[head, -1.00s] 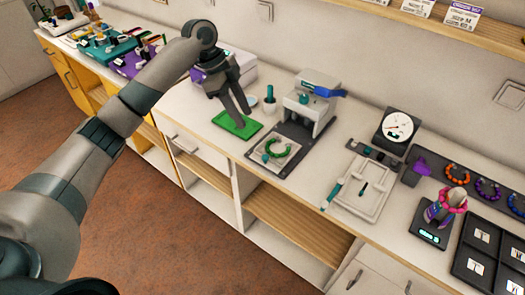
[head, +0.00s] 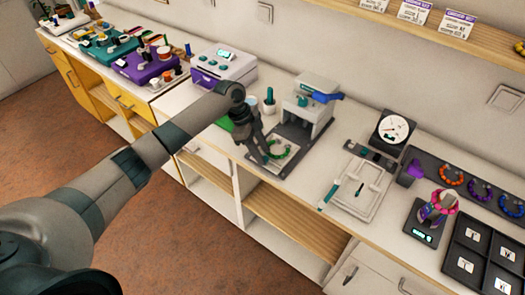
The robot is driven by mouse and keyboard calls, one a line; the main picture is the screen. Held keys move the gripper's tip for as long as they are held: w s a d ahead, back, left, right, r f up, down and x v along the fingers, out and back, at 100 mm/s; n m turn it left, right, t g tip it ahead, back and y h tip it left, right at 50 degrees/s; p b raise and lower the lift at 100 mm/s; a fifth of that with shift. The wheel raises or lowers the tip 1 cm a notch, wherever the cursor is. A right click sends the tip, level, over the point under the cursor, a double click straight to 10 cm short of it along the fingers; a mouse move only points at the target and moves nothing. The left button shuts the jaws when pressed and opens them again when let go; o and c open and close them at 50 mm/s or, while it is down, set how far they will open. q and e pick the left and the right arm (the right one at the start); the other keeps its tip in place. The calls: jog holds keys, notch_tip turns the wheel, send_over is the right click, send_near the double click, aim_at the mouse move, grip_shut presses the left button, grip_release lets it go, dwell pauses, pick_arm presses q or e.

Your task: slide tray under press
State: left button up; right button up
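The press (head: 310,101) is a white machine with a teal part and a blue handle, standing on a dark base plate on the counter. A small pale tray (head: 262,166) lies on the front of that plate, in front of the press, with a green ring-shaped bracelet (head: 281,157) on it. My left gripper (head: 262,158) points down at the tray's left side and covers part of it. Whether its fingers are apart or touch the tray is unclear. My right gripper is not in view.
A green mat (head: 225,122) lies left of the press, partly behind my arm. The counter's front edge is near the tray.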

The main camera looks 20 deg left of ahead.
pick_arm(q)
jog(key=shift+d+f, duration=0.15)
jog(key=shift+f, duration=0.3)
